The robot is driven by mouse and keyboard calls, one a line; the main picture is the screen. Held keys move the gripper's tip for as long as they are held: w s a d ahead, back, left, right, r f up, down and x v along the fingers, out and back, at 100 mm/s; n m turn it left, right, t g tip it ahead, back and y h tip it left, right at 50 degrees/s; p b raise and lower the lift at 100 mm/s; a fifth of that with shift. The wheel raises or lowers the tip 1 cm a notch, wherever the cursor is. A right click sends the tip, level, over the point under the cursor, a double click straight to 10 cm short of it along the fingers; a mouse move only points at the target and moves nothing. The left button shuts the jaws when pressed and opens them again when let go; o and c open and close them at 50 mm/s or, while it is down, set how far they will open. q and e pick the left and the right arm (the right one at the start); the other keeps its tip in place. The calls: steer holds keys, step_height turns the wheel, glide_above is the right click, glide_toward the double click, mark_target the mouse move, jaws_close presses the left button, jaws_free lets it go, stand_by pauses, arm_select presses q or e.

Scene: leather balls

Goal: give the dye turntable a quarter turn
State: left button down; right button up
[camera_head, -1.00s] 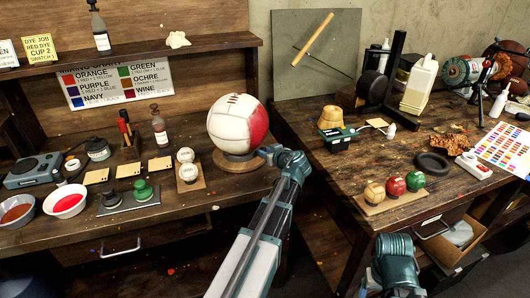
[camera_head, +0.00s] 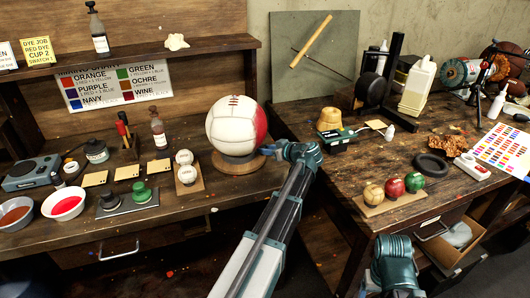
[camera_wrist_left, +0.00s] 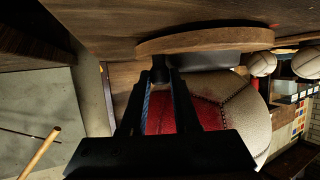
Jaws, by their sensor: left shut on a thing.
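The dye turntable (camera_head: 238,166) is a round wooden disc on the left bench. A white and red panelled ball (camera_head: 229,127) rests on a dark seat on it, its red part facing right. My left gripper (camera_head: 268,151) is at the disc's right edge, beside the ball. In the left wrist view the disc (camera_wrist_left: 205,40) shows at the top with the ball (camera_wrist_left: 215,98) below it. There my left gripper (camera_wrist_left: 160,75) is shut on a small dark peg (camera_wrist_left: 160,64) by the disc's rim. The fingertips partly hide this peg.
Two white balls on a small board (camera_head: 188,176) stand just left of the turntable. Bowls (camera_head: 63,204) and stamps stand further left. A board with three coloured balls (camera_head: 391,194) lies on the right bench. A gap separates the benches below my left arm.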

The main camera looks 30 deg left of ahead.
arm_select(q)
steer(key=shift+w+a+n+g+y, duration=0.15)
steer(key=shift+w+a+n+g, duration=0.15)
steer(key=shift+w+n+g, duration=0.45)
steer(key=shift+w+a+n+g+y, duration=0.15)
steer(key=shift+w+a+n+g, duration=0.15)
steer(key=shift+w+n+g, duration=0.5)
steer(key=shift+w+a+n+g, duration=0.25)
steer(key=shift+n+g, duration=0.15)
steer(key=shift+g, duration=0.2)
steer(key=shift+w+a+n+g, duration=0.15)
steer(key=shift+a+n+g, duration=0.15)
steer(key=shift+g, duration=0.25)
steer(key=shift+n, duration=0.25)
steer(key=c, duration=0.6)
jaws_free()
steer(key=shift+c, duration=0.2)
